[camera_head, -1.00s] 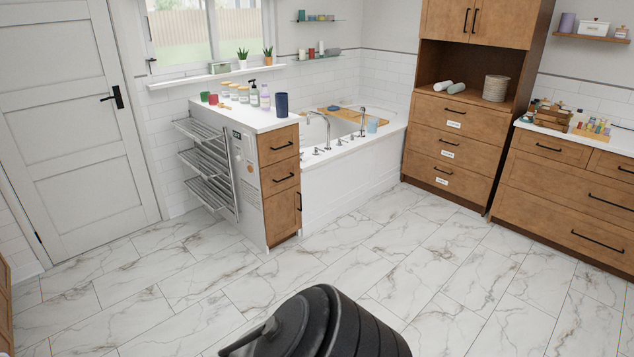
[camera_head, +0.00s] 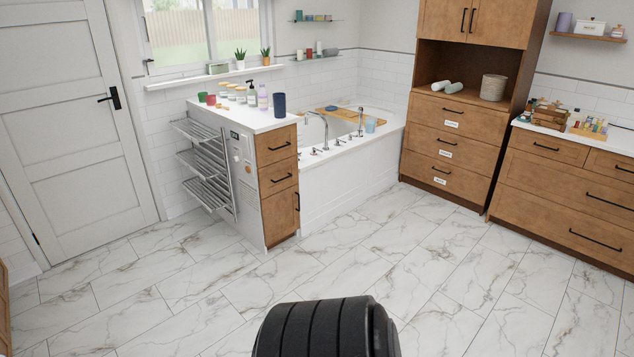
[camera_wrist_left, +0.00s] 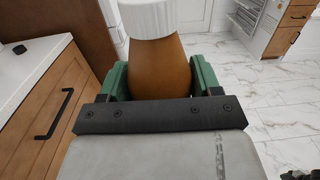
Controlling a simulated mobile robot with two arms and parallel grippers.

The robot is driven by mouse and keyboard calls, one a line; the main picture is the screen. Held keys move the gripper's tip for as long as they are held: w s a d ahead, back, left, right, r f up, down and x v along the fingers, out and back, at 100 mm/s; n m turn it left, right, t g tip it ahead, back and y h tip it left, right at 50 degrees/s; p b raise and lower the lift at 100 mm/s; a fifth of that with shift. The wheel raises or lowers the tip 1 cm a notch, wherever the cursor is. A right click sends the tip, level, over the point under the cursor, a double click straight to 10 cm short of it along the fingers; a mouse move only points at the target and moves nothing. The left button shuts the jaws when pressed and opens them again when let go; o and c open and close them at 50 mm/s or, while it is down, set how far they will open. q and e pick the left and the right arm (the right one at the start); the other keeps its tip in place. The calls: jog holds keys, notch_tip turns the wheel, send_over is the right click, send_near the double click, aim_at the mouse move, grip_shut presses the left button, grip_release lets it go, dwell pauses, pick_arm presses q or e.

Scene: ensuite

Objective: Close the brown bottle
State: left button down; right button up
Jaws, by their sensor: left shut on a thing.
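The brown bottle (camera_wrist_left: 157,66) shows in the left wrist view, between the green fingers of my left gripper (camera_wrist_left: 160,76), which is shut on its body. A white ribbed cap (camera_wrist_left: 150,18) sits at the top of the bottle and is cut off by the top edge of the picture. I cannot tell how tightly it is seated. The bottle's lower part is hidden behind the gripper. Neither gripper shows in the head view, only a black link of my own arm at the bottom.
In the left wrist view, a wooden drawer unit (camera_wrist_left: 42,108) with a white top stands close on the left. In the head view, the marble floor (camera_head: 410,255) is open. A white counter (camera_head: 236,115) with jars, the bathtub (camera_head: 350,165) and wooden cabinets (camera_head: 560,185) stand beyond.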

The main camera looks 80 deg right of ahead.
pick_arm(q)
jog(key=shift+r, duration=0.1)
dwell(0.3)
jog(key=s+a+n+t+y, duration=0.2)
jog(key=s+a+n+y, duration=0.1)
jog(key=a, duration=0.4)
jog(key=s+a+f+n+t+y, duration=0.1)
jog(key=s+a+n+t+y, duration=0.1)
jog(key=a+n+y, duration=0.3)
jog(key=s+a+y, duration=0.1)
jog(key=a+y, duration=0.1)
jog(key=y, duration=0.1)
jog(key=shift+y, duration=0.3)
